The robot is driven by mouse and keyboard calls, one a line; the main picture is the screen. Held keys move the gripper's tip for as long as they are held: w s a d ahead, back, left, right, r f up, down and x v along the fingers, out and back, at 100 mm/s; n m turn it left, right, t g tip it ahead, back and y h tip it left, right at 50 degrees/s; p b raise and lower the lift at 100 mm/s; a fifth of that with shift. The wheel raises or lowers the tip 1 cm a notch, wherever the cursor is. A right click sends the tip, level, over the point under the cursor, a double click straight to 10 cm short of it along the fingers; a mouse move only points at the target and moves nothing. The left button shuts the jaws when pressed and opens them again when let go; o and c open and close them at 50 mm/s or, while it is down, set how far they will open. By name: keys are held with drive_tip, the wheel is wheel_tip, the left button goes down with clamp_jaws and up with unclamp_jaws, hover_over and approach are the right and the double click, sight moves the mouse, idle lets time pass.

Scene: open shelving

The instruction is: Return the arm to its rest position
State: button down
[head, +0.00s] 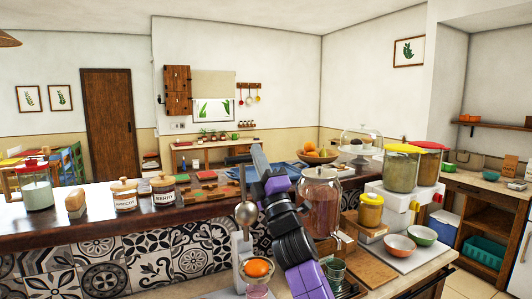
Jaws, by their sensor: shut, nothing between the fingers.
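My arm, purple and black, rises from the bottom edge right of centre in the head view and leans up and left over the counter. My gripper (258,154) is the grey piece at its far end. It is shut, with nothing seen held in it. It appears in front of the counter's back part, right of the juicer's upright lever. The fingers are small and hard to make out.
A juicer (246,213) with an orange half (258,268) stands close left of my arm. A large brown-filled jar (320,203) stands close right. Jars (124,196) line the counter's left.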

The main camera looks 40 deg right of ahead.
drive_tip(key=shift+s+a+r+p, duration=0.1)
drive_tip(key=shift+s+a+r, duration=0.15)
drive_tip(key=shift+s, duration=0.5)
drive_tip(key=shift+s+a+r+p, duration=0.15)
drive_tip(key=shift+s+r, duration=0.1)
drive_tip(key=shift+s, duration=0.45)
drive_tip(key=shift+s+a+r+p, duration=0.1)
drive_tip(key=shift+s+a+r, duration=0.15)
drive_tip(key=shift+s, duration=0.5)
drive_tip(key=s+a+f+m+g, duration=0.1)
drive_tip(key=s+a+f+m, duration=0.45)
drive_tip(key=f, duration=0.25)
drive_tip(key=s+a+f+m+g+y, duration=0.1)
drive_tip(key=s+a+f+m, duration=0.35)
drive_tip(key=s+f, duration=0.3)
drive_tip(key=s+a+f+m+g, duration=0.1)
drive_tip(key=s+a+f+m, duration=0.4)
drive_tip(key=f, duration=0.4)
drive_tip(key=s+a+f+g+y, duration=0.2)
drive_tip(key=s+f, duration=0.2)
drive_tip(key=s, duration=0.5)
drive_tip(key=s+a+f+g+y, duration=0.2)
drive_tip(key=s+f, duration=0.3)
drive_tip(key=s, duration=0.4)
drive_tip(key=s+a+f+g+y, duration=0.2)
drive_tip(key=s+a+f+g, duration=0.1)
drive_tip(key=s, duration=0.5)
drive_tip(key=shift+s+a+f, duration=0.4)
drive_tip(key=shift+f, duration=0.5)
